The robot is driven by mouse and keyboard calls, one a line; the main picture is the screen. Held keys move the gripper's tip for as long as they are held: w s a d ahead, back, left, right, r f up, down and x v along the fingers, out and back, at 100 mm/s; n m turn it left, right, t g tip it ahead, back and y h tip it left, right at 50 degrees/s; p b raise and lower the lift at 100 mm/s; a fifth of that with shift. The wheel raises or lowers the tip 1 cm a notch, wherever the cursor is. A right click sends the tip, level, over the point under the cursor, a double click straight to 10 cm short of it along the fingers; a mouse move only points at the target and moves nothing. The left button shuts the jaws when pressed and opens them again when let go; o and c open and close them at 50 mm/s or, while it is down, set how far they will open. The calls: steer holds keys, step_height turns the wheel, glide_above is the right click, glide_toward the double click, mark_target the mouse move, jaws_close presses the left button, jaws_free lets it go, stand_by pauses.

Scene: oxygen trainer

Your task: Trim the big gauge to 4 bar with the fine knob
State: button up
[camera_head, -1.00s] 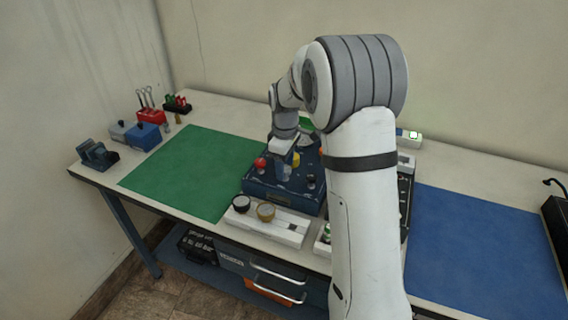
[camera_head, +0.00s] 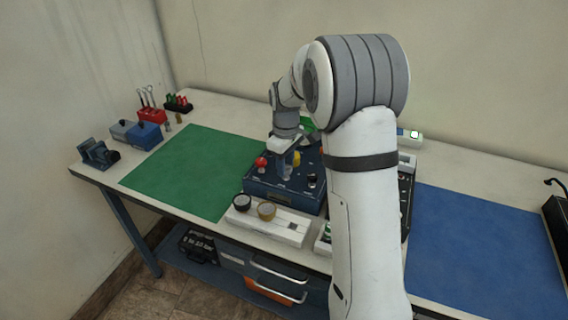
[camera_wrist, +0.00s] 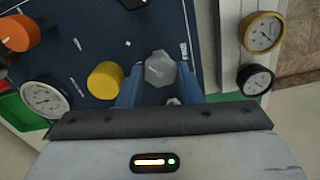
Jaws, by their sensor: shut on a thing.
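The grey faceted fine knob (camera_wrist: 160,70) stands on the dark blue panel, next to a white "FINE" label, in the wrist view. My gripper (camera_wrist: 158,88) is shut on this knob, one blue finger on each side. In the head view my gripper (camera_head: 284,170) is low over the panel box (camera_head: 284,197) and hides the knob. A large white-faced gauge (camera_wrist: 45,98), seemingly the big gauge, lies at the left of the wrist view. Its needle and numbers are too small to read surely.
A yellow knob (camera_wrist: 105,80) is close beside my left finger. An orange knob (camera_wrist: 18,32) is farther left. A yellow-rimmed gauge (camera_wrist: 262,33) and a black-rimmed gauge (camera_wrist: 255,80) are at the right. The green mat (camera_head: 190,170) is clear.

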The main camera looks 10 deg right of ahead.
steer(key=shift+w+r+m, duration=0.1)
steer(key=shift+m, duration=1.2)
steer(key=o, duration=1)
steer(key=shift+c, duration=0.2)
step_height(320, 180, up, 8)
steer(key=shift+f, duration=0.2)
steer(key=shift+r, duration=0.1)
